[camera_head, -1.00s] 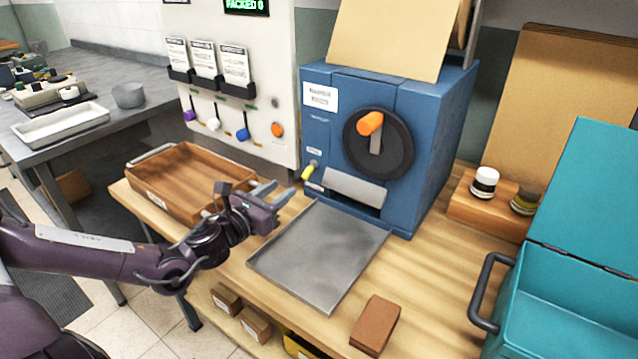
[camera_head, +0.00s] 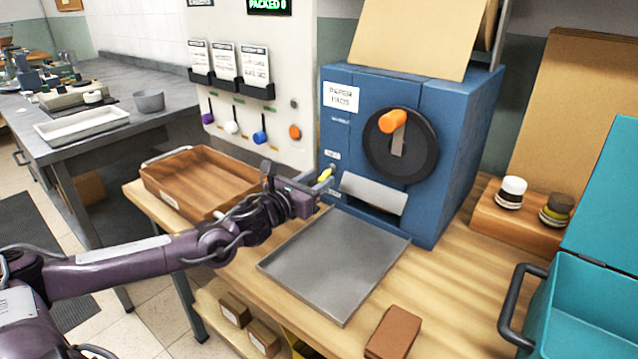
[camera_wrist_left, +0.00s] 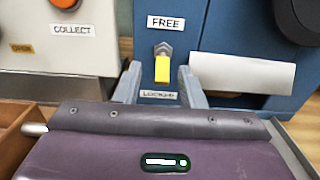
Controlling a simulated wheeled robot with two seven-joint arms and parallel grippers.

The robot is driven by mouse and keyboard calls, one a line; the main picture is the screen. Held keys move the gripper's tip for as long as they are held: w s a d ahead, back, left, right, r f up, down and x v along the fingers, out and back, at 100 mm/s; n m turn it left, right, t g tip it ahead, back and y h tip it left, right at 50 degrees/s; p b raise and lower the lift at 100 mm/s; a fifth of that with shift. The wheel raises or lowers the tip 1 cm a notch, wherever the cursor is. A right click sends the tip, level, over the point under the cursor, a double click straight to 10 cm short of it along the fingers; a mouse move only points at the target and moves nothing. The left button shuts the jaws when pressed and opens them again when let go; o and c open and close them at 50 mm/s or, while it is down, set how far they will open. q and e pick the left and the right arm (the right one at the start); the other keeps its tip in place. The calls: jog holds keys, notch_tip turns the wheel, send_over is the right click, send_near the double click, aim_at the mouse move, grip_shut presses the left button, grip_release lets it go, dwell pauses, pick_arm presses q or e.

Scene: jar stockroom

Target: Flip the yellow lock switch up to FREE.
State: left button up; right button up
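The yellow lock switch (camera_head: 325,175) is on the lower left of the blue paper-pad machine's front (camera_head: 345,140). Its lever juts out and slopes down in the head view. In the left wrist view the switch (camera_wrist_left: 162,68) sits below the FREE label (camera_wrist_left: 165,23) and above a partly hidden LOCKED label (camera_wrist_left: 158,94). My left gripper (camera_head: 316,191) is close in front of the machine. In the left wrist view its two fingers are apart, one on each side of the switch, with gaps visible. Contact cannot be told. My right gripper is not in view.
A grey metal tray (camera_head: 335,295) lies below the machine, and a wooden tray (camera_head: 200,205) is left of it. A crank with an orange knob (camera_head: 393,121) and a sloped white flap (camera_head: 374,193) are right of the switch. A teal box (camera_head: 590,300) stands at the right.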

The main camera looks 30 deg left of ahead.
pick_arm(q)
jog(key=shift+w+d, duration=0.15)
jog(key=shift+w, duration=0.25)
grip_shut()
jog(key=shift+r, duration=0.1)
